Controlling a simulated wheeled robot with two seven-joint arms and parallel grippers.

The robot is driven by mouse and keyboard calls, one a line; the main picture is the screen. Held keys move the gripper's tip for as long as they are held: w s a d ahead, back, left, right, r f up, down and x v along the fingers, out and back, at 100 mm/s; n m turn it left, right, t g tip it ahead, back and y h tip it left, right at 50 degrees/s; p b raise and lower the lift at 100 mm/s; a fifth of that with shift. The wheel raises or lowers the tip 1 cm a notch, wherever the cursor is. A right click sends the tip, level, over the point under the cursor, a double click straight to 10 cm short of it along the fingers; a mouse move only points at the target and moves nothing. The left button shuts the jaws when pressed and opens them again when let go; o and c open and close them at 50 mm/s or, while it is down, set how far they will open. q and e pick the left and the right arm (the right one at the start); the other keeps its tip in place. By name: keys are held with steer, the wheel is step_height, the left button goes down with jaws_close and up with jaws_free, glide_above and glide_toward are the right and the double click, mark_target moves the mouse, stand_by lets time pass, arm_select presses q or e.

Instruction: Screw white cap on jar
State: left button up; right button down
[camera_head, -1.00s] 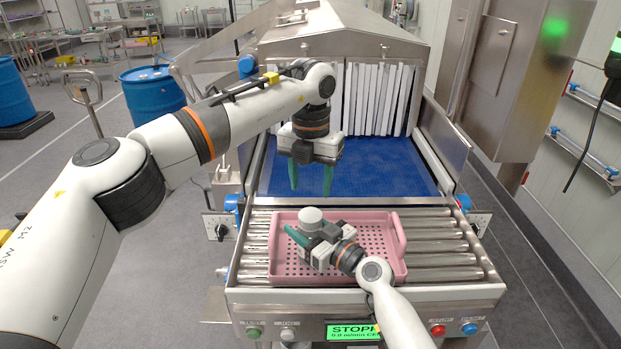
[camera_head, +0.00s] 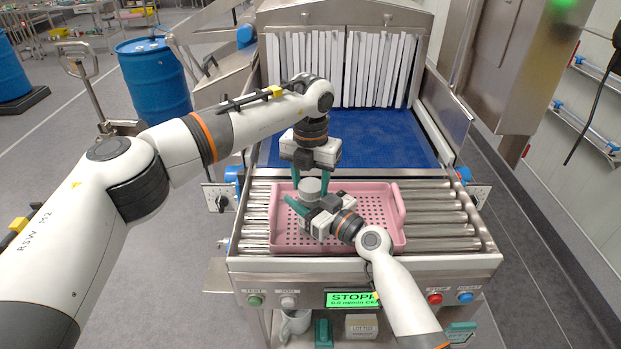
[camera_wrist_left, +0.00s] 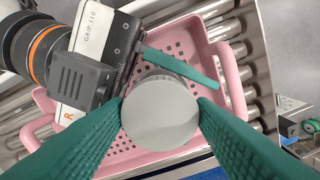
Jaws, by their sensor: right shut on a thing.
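The round white cap (camera_head: 311,185) sits on top of the jar, level as far as I can see; whether its thread is engaged cannot be told. In the left wrist view the cap (camera_wrist_left: 160,113) shows from above and hides nearly all the jar. My left gripper (camera_head: 311,187) points straight down over it, open, with one green finger on each side of the cap. In the left wrist view its fingertips (camera_wrist_left: 160,100) lie close to the cap's edges. My right gripper (camera_head: 298,210) is shut on the jar from the side, low over the pink tray.
The pink perforated tray (camera_head: 400,212) rests on the roller conveyor (camera_head: 440,212). Behind it are the blue belt (camera_head: 395,140) and the tunnel's white strip curtain (camera_head: 375,70). A control panel with buttons and a green display (camera_head: 352,299) runs along the front edge.

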arm_select(q)
steer(key=c, duration=0.6)
steer(key=o, duration=1.1)
steer(key=shift+o, duration=0.2)
step_height(320, 180, up, 12)
arm_select(e)
steer(key=shift+c, duration=2.4)
jaws_free()
